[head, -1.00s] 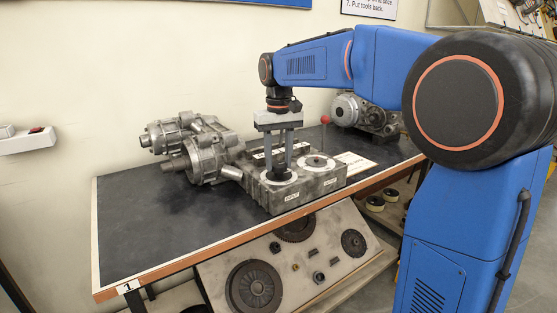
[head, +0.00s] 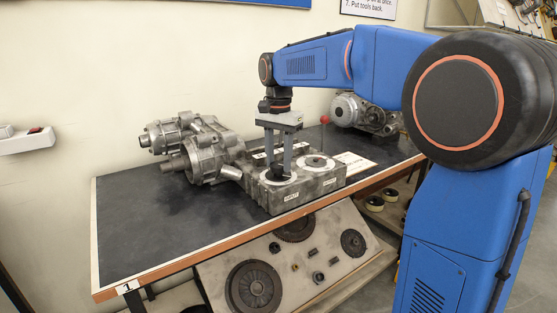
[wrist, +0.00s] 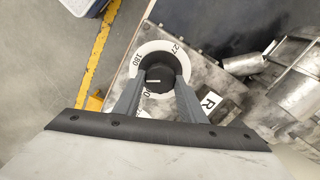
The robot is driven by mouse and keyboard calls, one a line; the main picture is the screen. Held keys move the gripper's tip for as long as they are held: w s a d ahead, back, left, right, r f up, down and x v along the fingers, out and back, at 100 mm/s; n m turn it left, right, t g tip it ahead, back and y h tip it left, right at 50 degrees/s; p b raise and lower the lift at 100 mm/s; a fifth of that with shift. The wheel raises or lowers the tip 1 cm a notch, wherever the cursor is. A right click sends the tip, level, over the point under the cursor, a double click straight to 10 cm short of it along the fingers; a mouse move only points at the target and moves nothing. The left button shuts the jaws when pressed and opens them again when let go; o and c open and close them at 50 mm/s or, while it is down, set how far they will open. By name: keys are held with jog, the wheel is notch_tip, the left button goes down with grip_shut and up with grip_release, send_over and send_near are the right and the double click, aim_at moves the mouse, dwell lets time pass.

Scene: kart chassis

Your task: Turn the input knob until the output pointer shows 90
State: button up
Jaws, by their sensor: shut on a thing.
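The input knob (wrist: 158,76) is black with a white mark and sits on a white numbered dial (wrist: 146,50) in the wrist view. My gripper (head: 279,174) points straight down over the left dial of the grey gearbox (head: 270,200) and is shut on the knob, its fingers on both sides. Of the dial's figures, 180 and part of 27 show; the lower ones are partly hidden by the fingers. The output dial (head: 318,163) lies to the right on the same box in the head view; its pointer is too small to read.
Metal castings (head: 200,150) stand left of the gearbox on the dark bench top (head: 140,220). A lever with a red ball (head: 325,119) rises behind the output dial. Another machine part (head: 362,112) stands at the back right. The bench's left side is clear.

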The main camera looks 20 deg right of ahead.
aim_at(279, 164)
jog(key=m, duration=0.5)
jog(key=shift+m, duration=0.4)
dwell(0.4)
jog(key=o, duration=1.1)
jog(key=shift+c, duration=0.2)
notch_tip(279, 164, up, 17)
jog(key=shift+r, duration=0.2)
